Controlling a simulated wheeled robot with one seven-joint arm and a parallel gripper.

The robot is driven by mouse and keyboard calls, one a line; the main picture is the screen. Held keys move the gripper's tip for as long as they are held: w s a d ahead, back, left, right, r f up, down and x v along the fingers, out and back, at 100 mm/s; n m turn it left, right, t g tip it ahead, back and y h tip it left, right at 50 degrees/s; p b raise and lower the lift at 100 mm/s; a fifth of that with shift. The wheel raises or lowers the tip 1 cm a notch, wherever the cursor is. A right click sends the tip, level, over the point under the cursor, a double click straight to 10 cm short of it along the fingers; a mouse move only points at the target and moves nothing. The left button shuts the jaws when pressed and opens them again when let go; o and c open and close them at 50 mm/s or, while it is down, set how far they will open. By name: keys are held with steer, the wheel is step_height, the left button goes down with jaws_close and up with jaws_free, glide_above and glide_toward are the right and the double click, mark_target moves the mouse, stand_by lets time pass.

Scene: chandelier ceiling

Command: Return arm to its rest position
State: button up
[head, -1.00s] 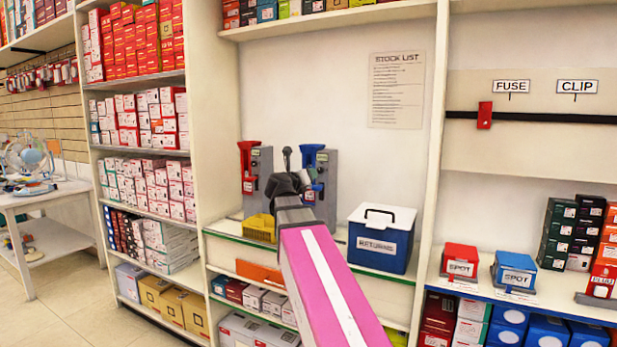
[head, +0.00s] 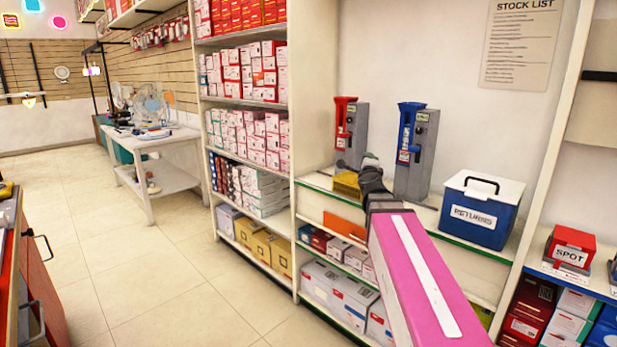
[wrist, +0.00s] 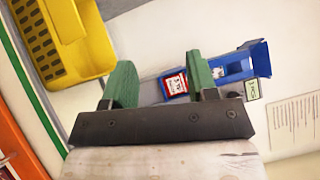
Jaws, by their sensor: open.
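My arm, with its pink and white link, reaches forward from the lower right of the head view toward the shelf counter. My gripper (wrist: 163,88) shows in the wrist view with its two green fingers apart and nothing between them. In the head view the gripper's end is small and dark, in front of the counter between the red and blue dispensers. The blue dispenser (head: 416,150) stands upright on the counter; its blue top also shows beyond the fingers in the wrist view (wrist: 240,65). The red-topped dispenser (head: 352,130) stands to its left.
A yellow bin (head: 346,185) sits on the counter, near the gripper; it also shows in the wrist view (wrist: 85,40). A RETURNS box (head: 481,212) stands right of the arm. A boxed-goods shelf (head: 250,130) is left. Open floor (head: 150,260) lies left, beside a drawer cabinet (head: 30,270).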

steer(key=s+a+f+n+g+y, duration=0.25)
steer(key=f+n, duration=0.25)
steer(key=f, duration=0.3)
steer(key=s+a+f+n+g+y, duration=0.2)
steer(key=f+n+g, duration=0.25)
steer(key=f, duration=0.35)
steer(key=s+a+f+n+g+y, duration=0.25)
steer(key=f+n, duration=0.25)
steer(key=f, duration=0.4)
steer(key=s+d+f+n+g+h, duration=0.2)
steer(key=s+f+n+g, duration=0.1)
steer(key=s+f, duration=0.5)
steer(key=s+d+f+n+g+h, duration=0.2)
steer(key=s+f+n+g+h, duration=0.1)
steer(key=s+f+g, duration=0.3)
steer(key=s+f, duration=0.2)
steer(key=s, duration=0.1)
steer(key=shift+s+d, duration=0.25)
steer(key=shift+d, duration=0.1)
